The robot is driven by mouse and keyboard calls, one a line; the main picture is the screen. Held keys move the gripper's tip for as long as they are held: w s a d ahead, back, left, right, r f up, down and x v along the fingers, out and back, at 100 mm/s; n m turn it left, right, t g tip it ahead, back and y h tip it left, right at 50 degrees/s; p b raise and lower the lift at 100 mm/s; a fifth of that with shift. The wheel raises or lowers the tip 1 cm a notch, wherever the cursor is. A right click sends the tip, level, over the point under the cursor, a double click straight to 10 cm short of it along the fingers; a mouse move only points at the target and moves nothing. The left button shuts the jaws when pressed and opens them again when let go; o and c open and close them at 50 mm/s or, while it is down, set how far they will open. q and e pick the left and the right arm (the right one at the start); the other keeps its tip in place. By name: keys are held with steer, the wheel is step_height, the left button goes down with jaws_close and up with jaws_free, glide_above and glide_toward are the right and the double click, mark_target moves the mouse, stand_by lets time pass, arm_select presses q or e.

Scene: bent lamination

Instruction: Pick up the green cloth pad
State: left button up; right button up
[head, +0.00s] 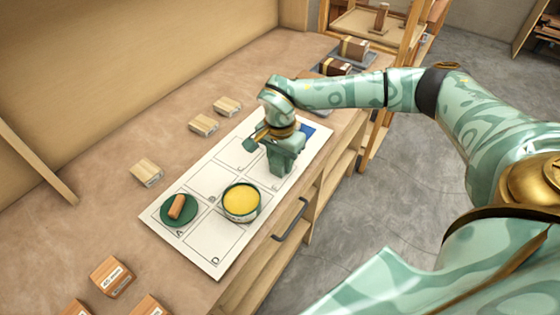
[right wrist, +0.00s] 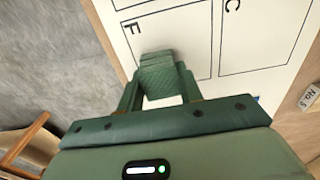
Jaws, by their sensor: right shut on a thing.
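The green cloth pad (right wrist: 162,78) is between the two fingers of my right gripper in the right wrist view. It looks like a small folded, textured green block. My right gripper (head: 284,160) is shut on it and points down over the far part of the white lettered mat (head: 206,250). In the head view the pad is hard to tell from the green fingers. In the right wrist view the pad appears over the cell marked F; I cannot tell whether it touches the mat. My left gripper is not in view.
On the mat stand a round tin with yellow contents (head: 241,200) and a green disc (head: 166,222) bearing a brown roll (head: 177,206). Pale wood blocks (head: 146,172) lie left of it, and labelled brown blocks (head: 111,277) sit in front. The table edge is close on the right.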

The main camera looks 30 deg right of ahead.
steer(key=shift+r, duration=0.45)
steer(key=s+a+r+p, duration=0.2)
steer(key=s+r+p, duration=0.1)
steer(key=s+r, duration=0.9)
steer(key=shift+s+p, duration=0.3)
steer(key=shift+s, duration=0.65)
steer(key=o, duration=0.4)
steer(key=shift+c, duration=1.5)
